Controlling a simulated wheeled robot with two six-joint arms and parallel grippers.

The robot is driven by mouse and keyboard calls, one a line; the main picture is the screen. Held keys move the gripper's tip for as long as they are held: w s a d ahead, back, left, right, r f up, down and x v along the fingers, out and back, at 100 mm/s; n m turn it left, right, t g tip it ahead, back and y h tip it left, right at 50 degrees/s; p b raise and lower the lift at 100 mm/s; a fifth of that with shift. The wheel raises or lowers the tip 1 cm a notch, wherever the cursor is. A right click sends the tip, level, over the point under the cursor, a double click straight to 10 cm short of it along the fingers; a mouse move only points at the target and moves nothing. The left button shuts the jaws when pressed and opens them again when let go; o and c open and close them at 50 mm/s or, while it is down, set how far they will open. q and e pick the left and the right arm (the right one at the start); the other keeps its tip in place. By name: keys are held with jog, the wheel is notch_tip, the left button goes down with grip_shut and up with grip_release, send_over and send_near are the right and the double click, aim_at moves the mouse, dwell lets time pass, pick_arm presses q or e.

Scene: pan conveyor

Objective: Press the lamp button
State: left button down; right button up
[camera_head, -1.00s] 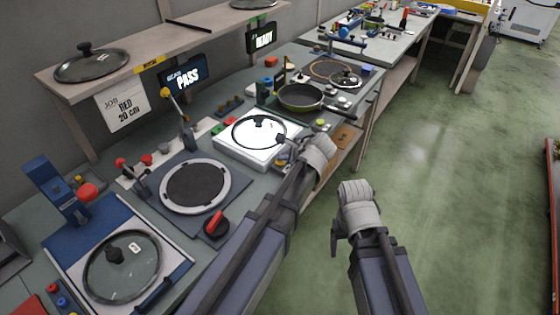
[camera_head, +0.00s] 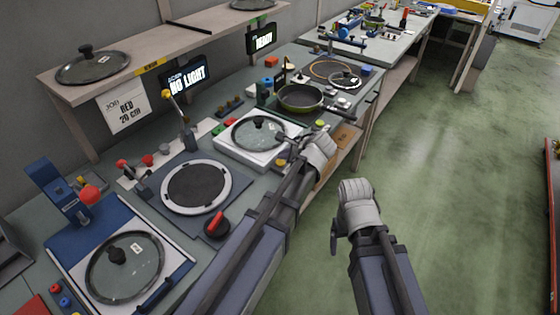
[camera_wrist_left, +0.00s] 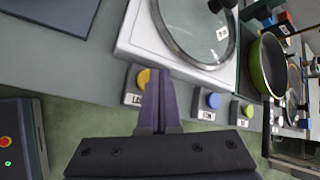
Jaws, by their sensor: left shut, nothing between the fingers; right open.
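The yellow lamp button (camera_wrist_left: 143,78) sits on a small front box whose label is partly covered. My left gripper (camera_wrist_left: 160,78) is shut and empty, with its fingertips at this button's right side, overlapping it in the left wrist view. I cannot tell whether they touch. In the head view my left gripper (camera_head: 286,148) is at the front edge of the light box (camera_head: 230,150). The box is unlit, and a glass lid (camera_head: 245,133) lies on it. The screen (camera_head: 186,80) reads "NO LIGHT". My right gripper (camera_head: 335,236) is open and empty over the floor.
A blue button (camera_wrist_left: 212,100) and a green button (camera_wrist_left: 247,111) stand right of the lamp button. A green pan (camera_head: 301,97) is beyond the light box. A round plate station (camera_head: 197,186) and another glass lid (camera_head: 124,268) lie nearer.

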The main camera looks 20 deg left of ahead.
aim_at(283, 164)
pick_arm(q)
jog(key=shift+r+p, duration=2.9)
jog(key=shift+r, duration=0.1)
jog(key=shift+f, duration=0.1)
jog(key=s+d+f+n+g+h, duration=0.2)
jog(key=s+d+n, duration=0.2)
jog(key=s, duration=0.4)
jog(key=s+d+f+n+g+h, duration=0.2)
jog(key=s+d+n, duration=0.2)
jog(key=s, duration=0.3)
jog(key=s+d+f+n+g+h, duration=0.1)
jog(key=s+d+n, duration=0.3)
jog(key=s, duration=0.4)
jog(key=shift+s+f+n+g+h, duration=0.4)
jog(key=shift+f+h, duration=0.1)
jog(key=shift+f, duration=0.25)
jog(key=shift+d, duration=0.1)
